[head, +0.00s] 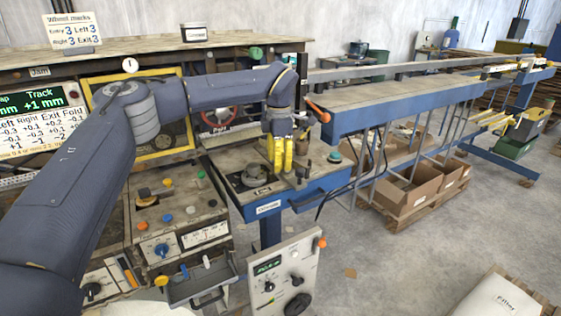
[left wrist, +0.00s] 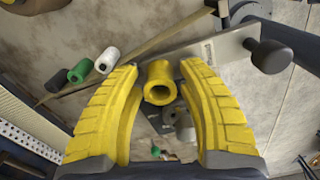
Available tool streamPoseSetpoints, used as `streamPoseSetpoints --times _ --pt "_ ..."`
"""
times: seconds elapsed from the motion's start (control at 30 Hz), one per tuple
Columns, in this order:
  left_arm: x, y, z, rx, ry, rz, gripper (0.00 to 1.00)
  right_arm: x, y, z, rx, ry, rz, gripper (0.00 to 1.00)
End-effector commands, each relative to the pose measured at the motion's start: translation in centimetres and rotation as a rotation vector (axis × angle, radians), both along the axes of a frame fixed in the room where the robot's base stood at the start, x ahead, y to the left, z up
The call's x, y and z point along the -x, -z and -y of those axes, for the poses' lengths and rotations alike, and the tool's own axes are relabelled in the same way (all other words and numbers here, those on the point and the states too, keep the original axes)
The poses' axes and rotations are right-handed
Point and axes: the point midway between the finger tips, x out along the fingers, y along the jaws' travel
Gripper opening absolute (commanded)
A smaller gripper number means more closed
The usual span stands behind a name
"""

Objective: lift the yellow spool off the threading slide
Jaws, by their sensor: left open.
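My left gripper (head: 282,153) reaches down over the blue-edged bench in the head view, its yellow fingers pointing down. In the left wrist view its two fingers (left wrist: 160,67) are open, one on each side of the yellow spool (left wrist: 160,82). The spool is a short hollow cylinder with a dark bore facing the camera. It sits by a pale metal plate with a black knob, which looks like the threading slide (left wrist: 225,48). Whether the fingers touch the spool I cannot tell. In the head view I cannot tell the spool from the yellow fingers. My right gripper is not in view.
A green spool (left wrist: 79,70) and a white spool (left wrist: 107,60) lie left of the left finger. A dark round post (head: 306,165) stands beside the gripper. A control box (head: 285,272) stands in front of the bench. Cardboard boxes (head: 408,190) sit at right; open floor lies beyond.

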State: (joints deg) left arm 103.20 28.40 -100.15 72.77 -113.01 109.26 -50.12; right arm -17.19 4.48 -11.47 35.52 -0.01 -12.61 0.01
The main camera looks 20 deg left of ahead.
Motion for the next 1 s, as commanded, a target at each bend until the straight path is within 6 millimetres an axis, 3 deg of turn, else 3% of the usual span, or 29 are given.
streamPoseSetpoints --times 0.17,0.5,1.0 --pt "0.0 -0.04 0.01 0.0 0.0 0.0 0.39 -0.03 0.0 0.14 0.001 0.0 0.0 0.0" --pt "0.01 -0.05 0.03 0.0 0.001 0.0 0.02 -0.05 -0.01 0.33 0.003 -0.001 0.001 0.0" --pt "-0.02 -0.42 0.01 0.0 0.0 0.0 0.01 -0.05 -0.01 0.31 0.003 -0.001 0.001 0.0"
